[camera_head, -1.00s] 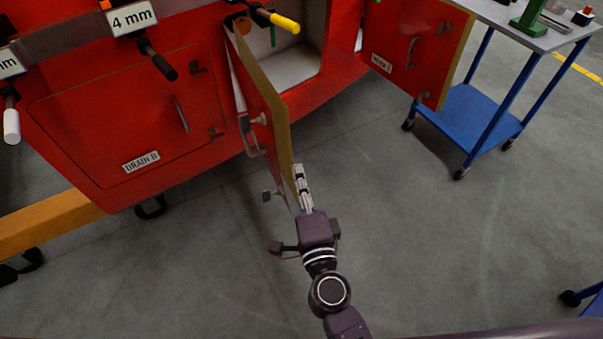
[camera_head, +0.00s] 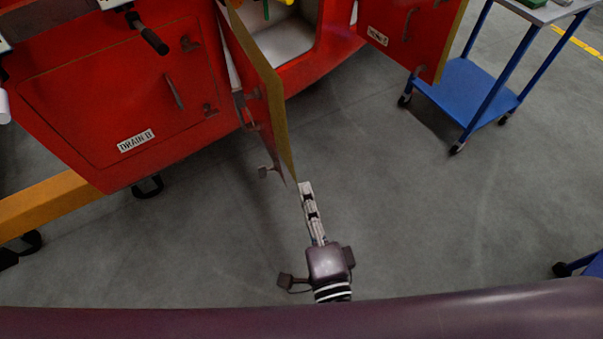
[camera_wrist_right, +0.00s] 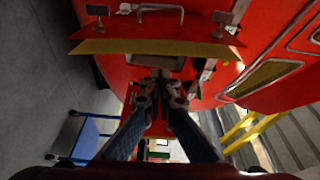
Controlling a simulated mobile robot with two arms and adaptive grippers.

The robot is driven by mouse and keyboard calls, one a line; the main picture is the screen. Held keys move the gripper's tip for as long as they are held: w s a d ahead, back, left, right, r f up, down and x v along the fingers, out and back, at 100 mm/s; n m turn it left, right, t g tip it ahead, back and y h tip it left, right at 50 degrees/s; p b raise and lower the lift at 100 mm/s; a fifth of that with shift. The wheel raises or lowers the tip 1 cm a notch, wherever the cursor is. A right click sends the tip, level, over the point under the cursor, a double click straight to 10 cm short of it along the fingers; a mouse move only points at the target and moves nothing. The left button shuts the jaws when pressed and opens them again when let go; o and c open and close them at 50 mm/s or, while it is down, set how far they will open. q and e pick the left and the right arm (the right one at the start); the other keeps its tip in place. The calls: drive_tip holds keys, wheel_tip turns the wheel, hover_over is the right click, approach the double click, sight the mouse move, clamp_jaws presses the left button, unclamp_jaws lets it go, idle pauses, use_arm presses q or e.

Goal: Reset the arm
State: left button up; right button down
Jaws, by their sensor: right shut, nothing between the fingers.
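My right gripper (camera_head: 306,188) is in the lower middle of the head view, just below the free end of an open red door (camera_head: 266,100) with a yellow edge. It is shut and empty. A small gap seems to lie between its fingertips and the door, though contact is hard to judge. In the right wrist view the gripper (camera_wrist_right: 160,78) points at the red body, and the open door (camera_wrist_right: 150,28) spans the top of the picture. My left gripper is not in view.
A closed red hatch labelled DRAIN (camera_head: 120,90) is at the left. Another open red door (camera_head: 415,35) is at the upper right. A blue cart (camera_head: 465,105) stands at the right, and a yellow beam (camera_head: 45,215) at the lower left.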

drive_tip(key=shift+s+d, duration=0.1)
drive_tip(key=shift+s, duration=0.35)
drive_tip(key=s+d+f+n+g, duration=0.1)
drive_tip(key=s+f+n+g, duration=0.2)
drive_tip(key=f, duration=0.8)
drive_tip(key=s+d+f+n+g+y, duration=0.15)
drive_tip(key=f+n, duration=0.35)
drive_tip(key=f, duration=0.6)
drive_tip(key=s+f+n+g, duration=0.1)
drive_tip(key=f+n+g, duration=0.25)
drive_tip(key=f, duration=0.85)
drive_tip(key=s+d+f+n+g+h, duration=0.1)
drive_tip(key=s+d+f+n+g, duration=0.1)
drive_tip(key=s+d+f, duration=0.4)
drive_tip(key=s+d+f+n+g+h, duration=0.1)
drive_tip(key=s+d+f+n+g, duration=0.2)
drive_tip(key=f, duration=0.5)
drive_tip(key=s+d+f+g+h, duration=0.1)
drive_tip(key=s+d+f, duration=0.1)
drive_tip(key=s, duration=0.3)
drive_tip(key=s+d+f+g, duration=0.1)
drive_tip(key=s+d+f, duration=0.1)
drive_tip(key=s+d, duration=0.2)
drive_tip(key=s+d+f+n+g+h, duration=0.1)
drive_tip(key=s+d+f+g, duration=0.1)
drive_tip(key=s, duration=0.5)
drive_tip(key=shift+d+f+h+p, duration=0.35)
drive_tip(key=shift+d+f, duration=0.1)
drive_tip(key=shift+f, duration=0.15)
